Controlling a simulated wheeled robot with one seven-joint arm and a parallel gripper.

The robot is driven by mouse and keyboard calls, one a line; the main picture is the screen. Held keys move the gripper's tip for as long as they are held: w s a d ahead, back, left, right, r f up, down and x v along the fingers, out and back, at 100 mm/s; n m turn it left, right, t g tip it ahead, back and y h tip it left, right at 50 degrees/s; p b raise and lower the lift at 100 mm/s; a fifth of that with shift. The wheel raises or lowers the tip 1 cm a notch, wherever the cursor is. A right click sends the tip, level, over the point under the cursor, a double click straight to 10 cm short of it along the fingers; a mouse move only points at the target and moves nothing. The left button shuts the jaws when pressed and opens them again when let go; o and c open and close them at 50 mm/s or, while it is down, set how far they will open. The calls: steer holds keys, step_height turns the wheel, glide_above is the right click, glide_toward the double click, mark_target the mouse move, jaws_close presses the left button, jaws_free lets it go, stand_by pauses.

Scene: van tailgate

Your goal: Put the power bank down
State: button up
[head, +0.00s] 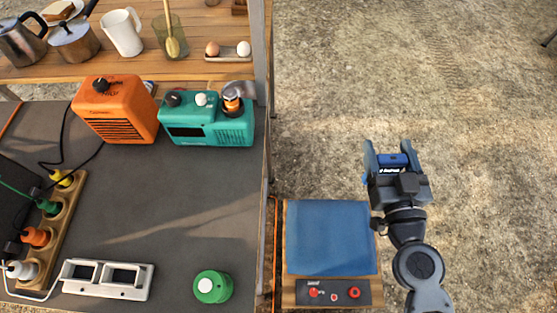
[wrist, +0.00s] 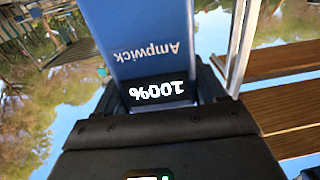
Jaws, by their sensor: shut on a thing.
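My gripper (head: 393,163) is shut on the blue power bank (head: 392,160) and holds it at the right, over the sandy ground. In the wrist view the power bank (wrist: 146,40) fills the space between the fingers, with "Ampwick" and a "100%" display showing upside down. The power bank is clear of the grey tailgate surface (head: 180,205) and to the right of the blue pad (head: 330,235).
The blue pad sits on a wooden board with a red-knobbed control panel (head: 333,292). On the grey surface are an orange box (head: 117,110), a teal radio-like box (head: 206,130), a two-slot white holder (head: 107,279), a green round item (head: 212,287) and a wooden socket strip (head: 48,235).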

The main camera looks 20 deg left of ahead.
steer(key=s+a+n+g+y+b, duration=0.2)
steer(key=s+a+n+g+y, duration=0.15)
steer(key=a, duration=0.45)
steer(key=s+a+n+g+y+b, duration=0.25)
steer(key=s+a+y, duration=0.25)
steer(key=a, duration=0.3)
steer(key=s+a+r+n+g+y+b, duration=0.1)
steer(key=s+a+n+g+y, duration=0.1)
steer(key=s+a+n+g, duration=0.3)
steer(key=s+a+r+n+g+y+b, duration=0.1)
steer(key=s+a+n+g+y, duration=0.2)
steer(key=s, duration=0.5)
steer(key=shift+m+g+h, duration=0.3)
steer(key=shift+m+h, duration=0.05)
steer(key=shift+m, duration=0.15)
steer(key=shift+w+a+f+p, duration=0.3)
steer(key=shift+w+a+f, duration=0.75)
steer(key=shift+w+f, duration=0.75)
steer(key=shift+w+a+f+p, duration=0.25)
steer(key=shift+w+a+f, duration=0.75)
steer(key=shift+w+f, duration=0.8)
steer(key=shift+w+a+f+p, duration=0.3)
steer(key=shift+w+a+f, duration=0.75)
steer(key=shift+w+f, duration=0.7)
steer(key=shift+f, duration=0.2)
steer(key=o, duration=1.3)
steer(key=shift+s, duration=0.1)
